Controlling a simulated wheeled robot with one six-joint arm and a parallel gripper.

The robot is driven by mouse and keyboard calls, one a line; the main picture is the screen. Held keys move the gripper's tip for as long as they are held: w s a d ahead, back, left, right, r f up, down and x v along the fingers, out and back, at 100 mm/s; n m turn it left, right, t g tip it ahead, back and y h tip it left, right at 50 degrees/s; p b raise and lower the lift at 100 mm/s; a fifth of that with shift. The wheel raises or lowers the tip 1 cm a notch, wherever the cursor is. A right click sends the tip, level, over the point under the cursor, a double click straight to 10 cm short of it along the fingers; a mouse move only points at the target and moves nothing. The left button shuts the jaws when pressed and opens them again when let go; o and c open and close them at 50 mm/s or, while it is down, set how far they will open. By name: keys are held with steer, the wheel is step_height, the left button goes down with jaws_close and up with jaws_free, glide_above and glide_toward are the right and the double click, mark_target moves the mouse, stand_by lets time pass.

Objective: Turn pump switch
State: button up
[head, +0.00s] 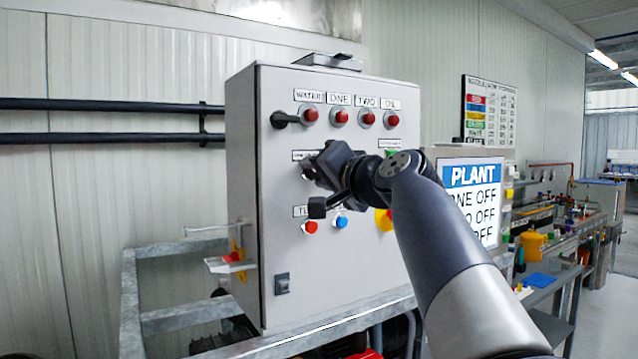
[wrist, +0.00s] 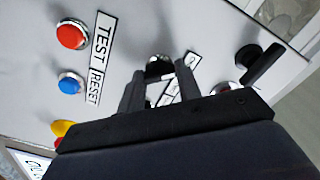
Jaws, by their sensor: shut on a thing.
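The grey control cabinet (head: 245,200) stands in the middle of the head view, with labelled buttons and switches on its front. My gripper (head: 316,168) is at the cabinet's middle row, at its left side, and covers most of that row. In the wrist view its two fingers (wrist: 160,76) are shut on a black switch knob (wrist: 158,62) with a bright metal ring. Part of the label beside the knob shows between and past the fingers, but I cannot read it. In the head view the knob is mostly hidden behind my gripper.
A black lever handle (head: 283,119) sticks out at the upper left of the panel. Red buttons line the top row. A red button (wrist: 72,34) and a blue button (wrist: 70,83) sit below the gripped switch. The PLANT screen (head: 472,198) stands to the right.

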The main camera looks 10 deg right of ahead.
steer(key=shift+n, duration=0.4)
steer(key=o, duration=1)
steer(key=shift+s, duration=0.1)
steer(key=b+v, duration=0.2)
steer(key=v, duration=0.8)
steer(key=shift+s+d, duration=0.1)
steer(key=shift+s, duration=0.2)
steer(key=shift+w, duration=0.1)
steer(key=p+x, duration=0.2)
steer(key=x, duration=0.8)
steer(key=shift+w, duration=0.3)
